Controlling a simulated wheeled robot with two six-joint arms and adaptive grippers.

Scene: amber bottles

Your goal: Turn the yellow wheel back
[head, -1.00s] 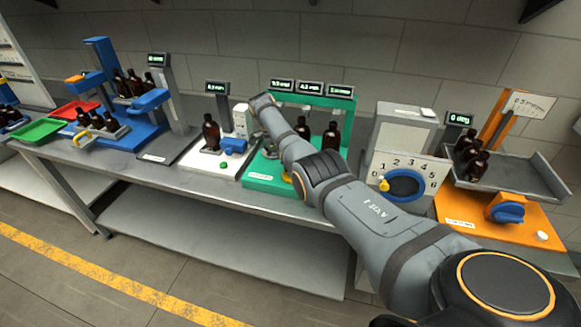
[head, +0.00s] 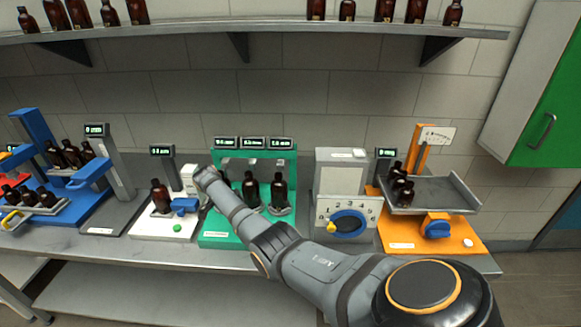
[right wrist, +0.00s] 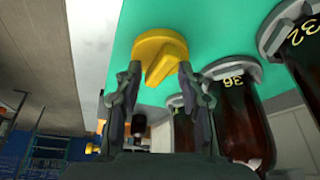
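The yellow wheel (right wrist: 160,48), a round knob with a raised bar across it, sits on a green surface in the right wrist view. My right gripper (right wrist: 160,70) is open, with one finger on each side of the wheel's bar. I cannot tell whether the fingers touch it. In the head view my right arm reaches over the green station (head: 225,237) and hides both the wheel and the gripper. My left gripper is not in view.
Amber bottles stand in the green station; one (right wrist: 235,115) is close to the right finger. A dial panel (head: 370,208) and an orange scale (head: 405,240) stand to the right. A white station (head: 150,228) and a blue one (head: 75,205) stand to the left.

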